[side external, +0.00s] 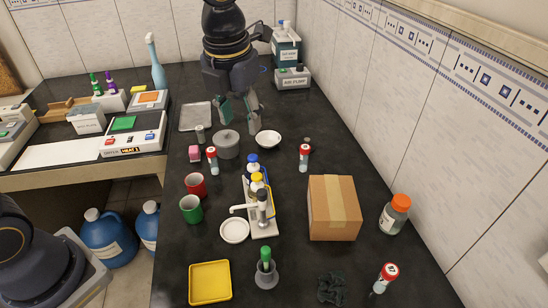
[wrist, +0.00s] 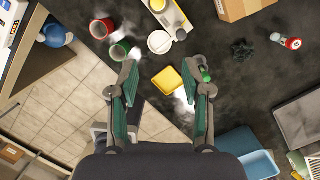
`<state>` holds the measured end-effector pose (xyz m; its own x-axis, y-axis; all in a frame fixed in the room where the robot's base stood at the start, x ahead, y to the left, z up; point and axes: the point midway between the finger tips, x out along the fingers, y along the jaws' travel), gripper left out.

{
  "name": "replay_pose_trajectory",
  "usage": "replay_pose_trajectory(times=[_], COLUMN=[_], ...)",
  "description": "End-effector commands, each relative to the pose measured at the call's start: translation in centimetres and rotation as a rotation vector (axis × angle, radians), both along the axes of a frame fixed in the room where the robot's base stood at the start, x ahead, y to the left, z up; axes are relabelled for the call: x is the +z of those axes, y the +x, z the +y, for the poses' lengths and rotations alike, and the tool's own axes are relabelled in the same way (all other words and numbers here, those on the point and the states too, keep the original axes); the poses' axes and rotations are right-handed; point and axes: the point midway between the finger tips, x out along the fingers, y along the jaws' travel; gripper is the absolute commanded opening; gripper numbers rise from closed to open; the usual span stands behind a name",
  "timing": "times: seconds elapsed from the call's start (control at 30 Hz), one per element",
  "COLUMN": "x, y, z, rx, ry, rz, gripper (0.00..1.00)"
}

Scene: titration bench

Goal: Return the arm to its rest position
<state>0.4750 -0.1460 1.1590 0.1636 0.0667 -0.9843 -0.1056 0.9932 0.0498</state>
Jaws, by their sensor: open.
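My gripper (wrist: 160,75) shows in the wrist view with its two green-padded fingers spread wide and nothing between them. It hangs high over the near left of the bench. Beyond and between the fingers lie the yellow tray (wrist: 166,81) and tiled floor (wrist: 60,105), both well below. In the side external view, my gripper is not seen. The dark rounded arm part at the lower left there may be mine.
Another arm with a green-fingered gripper (side external: 239,116) hangs by the grey pot (side external: 226,145). A cardboard box (side external: 334,208), red mug (side external: 195,185), green mug (side external: 191,209) and bottle stand (side external: 264,226) occupy the bench (side external: 290,265). A blue tray (wrist: 248,152) is at the wrist view's lower right.

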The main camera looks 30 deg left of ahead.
Motion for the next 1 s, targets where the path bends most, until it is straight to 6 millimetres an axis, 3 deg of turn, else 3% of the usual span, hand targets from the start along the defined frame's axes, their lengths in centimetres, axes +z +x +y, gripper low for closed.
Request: replay_pose_trajectory(times=[0.03, 0.1, 0.2, 0.4, 0.53, 0.7, 0.83, 1.0], x=[1.9, 3.7, 5.3, 5.1, 3.5, 1.0, 0.8, 0.9], y=[-1.2, -3.2, -6.6, -12.7, -15.3, -16.6, -16.5, -16.4], z=[1.8, 4.5, 8.3, 13.1, 14.5, 14.8, 14.6, 14.6], rx=[0.09, 0.303, 0.704, 1.559, 2.071, 2.595, 2.806, 2.893], ry=[0.012, -0.011, -0.113, -0.476, -0.719, -0.89, -0.961, -0.991], rz=[-0.063, -0.142, -0.253, -0.359, -0.314, -0.188, -0.139, -0.121], gripper=[0.49, 0.49, 0.49, 0.49, 0.49, 0.49, 0.49, 0.49])
